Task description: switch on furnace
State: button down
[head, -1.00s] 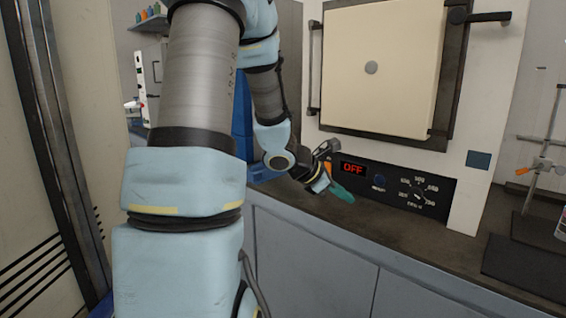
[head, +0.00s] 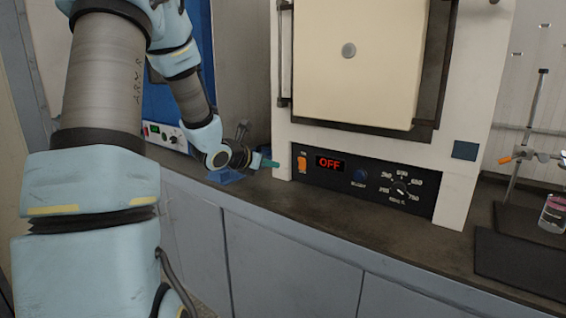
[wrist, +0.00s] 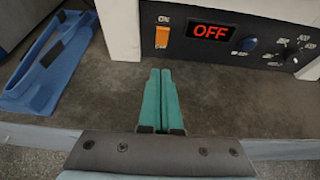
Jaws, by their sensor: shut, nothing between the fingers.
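The furnace (head: 284,150) is a white cabinet with a closed cream door (head: 358,60) and a black control panel at its base. The panel's display (head: 329,164) reads OFF in red. An orange rocker switch (head: 302,163) sits left of the display; it also shows in the wrist view (wrist: 162,38). My gripper (head: 272,163) has green fingers, shut and empty. In the head view its tips are just left of the switch. In the wrist view the fingers (wrist: 160,75) lie together over the bench, apart from the switch and below it in the picture.
A blue knob (head: 361,175) and a dial (head: 401,190) are on the panel's right. A blue object (wrist: 45,65) lies on the bench at left. A dark mat (head: 520,262) and a stand (head: 528,125) are at right. The bench front is clear.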

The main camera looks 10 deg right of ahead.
aim_at(303, 157)
jog(key=p+x, duration=0.1)
jog(key=x, duration=0.8)
jog(key=shift+w+d+p, duration=0.2)
jog(key=shift+d+p, duration=0.1)
jog(key=shift+p, duration=0.1)
jog(key=shift+w+d+r+p, duration=0.5)
jog(key=shift+w+d+r, duration=0.05)
jog(key=shift+w+d, duration=0.2)
jog(key=shift+w+d+r, duration=0.1)
jog(key=shift+w+d, duration=0.3)
jog(key=shift+d, duration=0.05)
jog(key=shift+w+d+r+p, duration=0.1)
jog(key=shift+d+r+p, duration=0.15)
jog(key=shift+p, duration=0.3)
jog(key=shift+w+g+y+p, duration=0.15)
jog(key=shift+g+y+p, duration=0.15)
jog(key=shift+r, duration=0.1)
jog(key=shift+r+p, duration=0.3)
jog(key=shift+r, duration=0.4)
